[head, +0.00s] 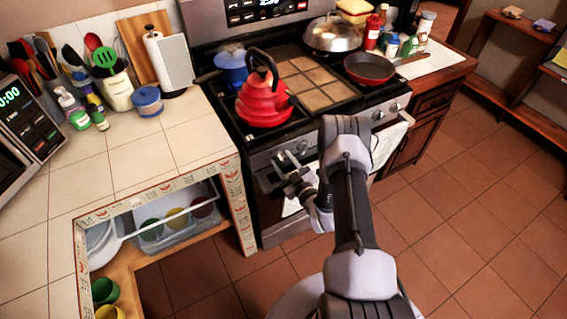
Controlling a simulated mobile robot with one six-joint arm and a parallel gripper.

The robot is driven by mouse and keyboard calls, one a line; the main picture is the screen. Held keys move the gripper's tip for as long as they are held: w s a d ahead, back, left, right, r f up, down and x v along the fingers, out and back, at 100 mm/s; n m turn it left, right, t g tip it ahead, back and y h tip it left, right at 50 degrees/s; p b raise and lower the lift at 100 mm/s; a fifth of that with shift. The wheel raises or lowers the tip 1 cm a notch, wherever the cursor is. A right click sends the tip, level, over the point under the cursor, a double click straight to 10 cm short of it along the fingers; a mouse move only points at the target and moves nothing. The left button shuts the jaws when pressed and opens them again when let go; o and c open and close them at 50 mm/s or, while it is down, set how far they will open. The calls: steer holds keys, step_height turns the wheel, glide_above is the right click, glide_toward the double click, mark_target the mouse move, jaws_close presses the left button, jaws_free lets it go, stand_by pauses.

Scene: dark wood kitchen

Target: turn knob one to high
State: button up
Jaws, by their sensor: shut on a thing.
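The stove (262,165) has a front panel with knobs along it. My gripper (283,164) reaches the left part of this panel and is shut on a stove knob there. The fingers mostly hide that knob, so I cannot read its setting. Another knob (378,114) shows on the right part of the panel, clear of my arm.
A red kettle (263,104) and a blue pot (232,67) stand on the left burners. A red pan (369,68) and a lidded pan (331,36) are on the right. A white towel (388,143) hangs at the oven front. The tiled counter (170,150) lies left.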

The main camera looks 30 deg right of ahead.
steer(key=shift+f+n+b, duration=0.1)
steer(key=shift+n+b, duration=0.6)
steer(key=shift+n, duration=1.6)
steer(key=o, duration=1.3)
steer(key=shift+o, duration=0.2)
steer(key=s+p, duration=0.3)
steer(key=s, duration=1.4)
steer(key=shift+s+d, duration=0.2)
steer(key=shift+s, duration=0.05)
steer(key=shift+w+d, duration=0.1)
